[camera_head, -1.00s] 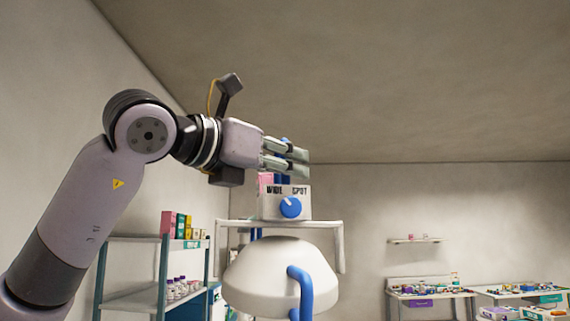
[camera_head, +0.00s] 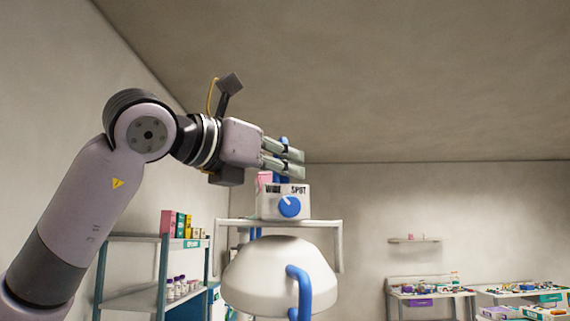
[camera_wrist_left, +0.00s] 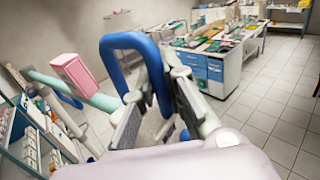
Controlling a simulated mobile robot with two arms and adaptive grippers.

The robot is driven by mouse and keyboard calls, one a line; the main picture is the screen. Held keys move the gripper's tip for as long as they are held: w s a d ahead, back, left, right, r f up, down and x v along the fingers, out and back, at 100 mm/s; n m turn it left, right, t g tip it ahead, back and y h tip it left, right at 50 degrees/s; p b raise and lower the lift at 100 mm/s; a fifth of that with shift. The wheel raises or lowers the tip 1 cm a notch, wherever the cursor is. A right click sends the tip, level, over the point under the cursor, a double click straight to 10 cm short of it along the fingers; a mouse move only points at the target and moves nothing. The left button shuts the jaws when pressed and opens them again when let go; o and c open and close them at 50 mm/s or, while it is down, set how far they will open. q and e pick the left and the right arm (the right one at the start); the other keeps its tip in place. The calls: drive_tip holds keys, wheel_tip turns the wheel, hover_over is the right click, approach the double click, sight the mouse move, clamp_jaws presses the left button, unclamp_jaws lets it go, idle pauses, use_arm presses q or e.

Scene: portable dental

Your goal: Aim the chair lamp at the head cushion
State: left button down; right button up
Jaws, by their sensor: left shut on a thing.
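The chair lamp has a white dome-shaped head (camera_head: 280,272) in the head view, with a blue handle (camera_head: 304,290) at its front. Above it is a white box (camera_head: 270,205) marked WIDE and SPOT with a blue knob (camera_head: 290,206). My left gripper (camera_head: 288,160) is above this box, shut on a blue loop handle. In the left wrist view, this blue loop handle (camera_wrist_left: 122,41) passes between the fingers of my left gripper (camera_wrist_left: 150,100). The fingers hide part of it. The head cushion cannot be made out. My right gripper is not in view.
A shelf rack (camera_head: 165,238) with boxes and bottles stands at the left. Benches with supplies (camera_head: 430,291) stand at the far right under a small wall shelf (camera_head: 413,240). The left wrist view shows a cabinet with blue drawers (camera_wrist_left: 205,72) and open tiled floor (camera_wrist_left: 275,105).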

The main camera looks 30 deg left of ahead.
use_arm(q)
drive_tip(key=shift+w+d, duration=0.1)
drive_tip(key=w+d+p, duration=0.6)
drive_tip(key=w+d, duration=0.4)
drive_tip(key=w, duration=0.4)
drive_tip(key=w+d+p, duration=0.6)
drive_tip(key=w+d, duration=0.3)
drive_tip(key=w, duration=0.6)
drive_tip(key=shift+w+d, duration=0.3)
drive_tip(key=shift+d, duration=0.05)
drive_tip(key=c, duration=1.6)
unclamp_jaws()
drive_tip(key=shift+c, duration=0.2)
